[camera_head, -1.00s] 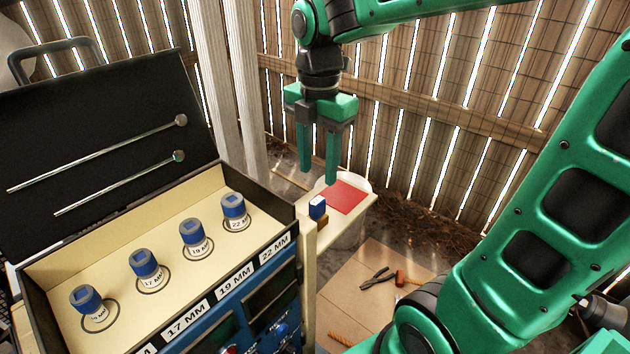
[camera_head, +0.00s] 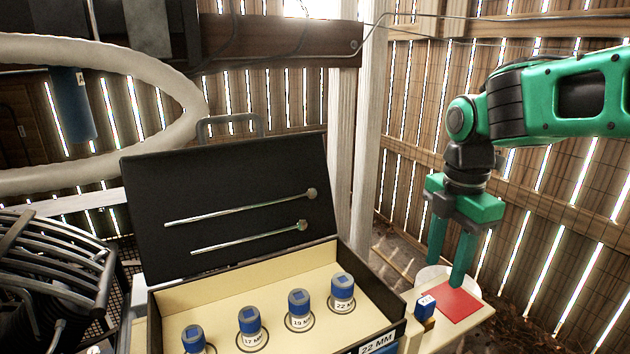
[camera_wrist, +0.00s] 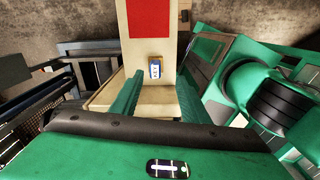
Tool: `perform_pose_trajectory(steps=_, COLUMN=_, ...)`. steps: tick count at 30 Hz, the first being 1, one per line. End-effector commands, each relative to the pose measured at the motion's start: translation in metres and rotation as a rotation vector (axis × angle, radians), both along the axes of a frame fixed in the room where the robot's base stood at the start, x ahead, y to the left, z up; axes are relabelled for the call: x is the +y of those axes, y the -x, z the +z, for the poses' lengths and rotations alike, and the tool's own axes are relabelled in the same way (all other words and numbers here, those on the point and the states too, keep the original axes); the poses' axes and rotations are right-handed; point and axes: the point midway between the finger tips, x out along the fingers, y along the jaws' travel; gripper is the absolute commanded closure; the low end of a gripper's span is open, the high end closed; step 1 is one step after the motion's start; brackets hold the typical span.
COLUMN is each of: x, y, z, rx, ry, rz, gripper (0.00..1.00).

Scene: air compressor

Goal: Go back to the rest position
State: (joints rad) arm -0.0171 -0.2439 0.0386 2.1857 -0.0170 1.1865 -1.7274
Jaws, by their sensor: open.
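My gripper (camera_head: 449,262) is open and empty. It hangs with its fingers pointing down, at the right of the head view, close to a small wooden stand with a red pad (camera_head: 459,305). The red pad (camera_wrist: 150,17) is at the top of that view.
An open case (camera_head: 258,292) holds several blue-topped sockets, with two rods (camera_head: 240,207) on its black lid (camera_head: 165,240). A pale hose (camera_head: 190,90) loops at the left above a dark ribbed machine (camera_head: 50,270). A white post (camera_head: 364,150) and slatted fence stand behind.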

Motion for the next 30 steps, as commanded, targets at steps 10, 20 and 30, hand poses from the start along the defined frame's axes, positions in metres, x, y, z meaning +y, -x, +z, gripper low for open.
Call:
perform_pose_trajectory(steps=10, x=-0.072, y=0.058, z=-0.028, rx=-0.004, ry=0.005, rz=-0.926, gripper=0.58)
perform_pose_trajectory(steps=20, x=-0.119, y=0.126, z=-0.060, rx=0.000, ry=0.002, rz=-1.834, gripper=0.58)
perform_pose_trajectory(steps=30, x=-0.134, y=0.165, z=-0.081, rx=0.011, ry=0.001, rz=-2.336, gripper=0.58)
